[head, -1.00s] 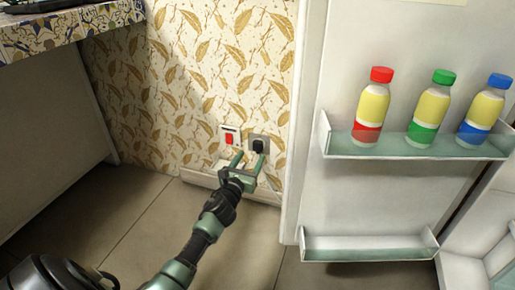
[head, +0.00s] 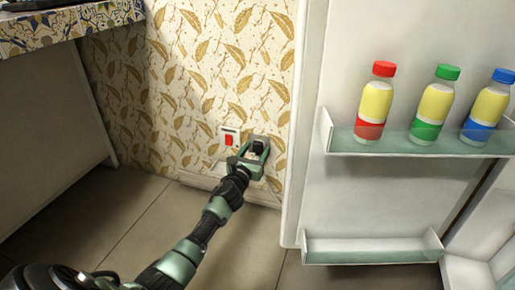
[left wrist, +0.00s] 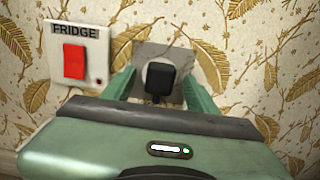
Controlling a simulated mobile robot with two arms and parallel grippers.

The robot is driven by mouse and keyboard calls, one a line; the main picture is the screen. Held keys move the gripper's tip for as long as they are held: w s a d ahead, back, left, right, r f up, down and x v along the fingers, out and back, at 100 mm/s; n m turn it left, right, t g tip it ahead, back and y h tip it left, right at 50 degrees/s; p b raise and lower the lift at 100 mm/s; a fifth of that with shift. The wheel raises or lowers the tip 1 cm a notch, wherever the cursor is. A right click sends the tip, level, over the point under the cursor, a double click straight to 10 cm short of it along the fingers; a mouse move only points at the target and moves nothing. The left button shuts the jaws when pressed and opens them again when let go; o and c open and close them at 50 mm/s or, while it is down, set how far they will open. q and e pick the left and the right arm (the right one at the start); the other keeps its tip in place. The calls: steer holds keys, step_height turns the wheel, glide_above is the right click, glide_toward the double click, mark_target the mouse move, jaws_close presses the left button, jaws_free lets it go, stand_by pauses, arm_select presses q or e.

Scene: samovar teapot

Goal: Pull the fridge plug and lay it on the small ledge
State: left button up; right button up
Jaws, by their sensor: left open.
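The black fridge plug (head: 258,146) sits in a grey socket plate (left wrist: 150,52) low on the wall, and it shows in the left wrist view (left wrist: 160,80). My left gripper (head: 252,153) is open, with one green finger on each side of the plug. In the left wrist view the fingers (left wrist: 160,72) show small gaps to the plug, so contact cannot be told. A pale strip (head: 200,180) runs along the wall's foot; I cannot tell whether it is the small ledge. My right gripper is not in view.
A white switch plate labelled FRIDGE (left wrist: 75,55), with a red rocker, is just left of the socket. The open fridge door (head: 350,200) stands close on the right, with three bottles on its shelf (head: 400,148). A tiled counter (head: 70,28) is upper left. Floor is clear below.

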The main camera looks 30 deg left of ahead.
mark_target(257, 148)
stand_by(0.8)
arm_select(q)
jaws_close()
steer(key=shift+s, duration=0.15)
steer(key=shift+p+v, duration=0.6)
steer(key=shift+v, duration=0.75)
steer(key=shift+p+v, duration=0.4)
steer(key=shift+v, duration=1.1)
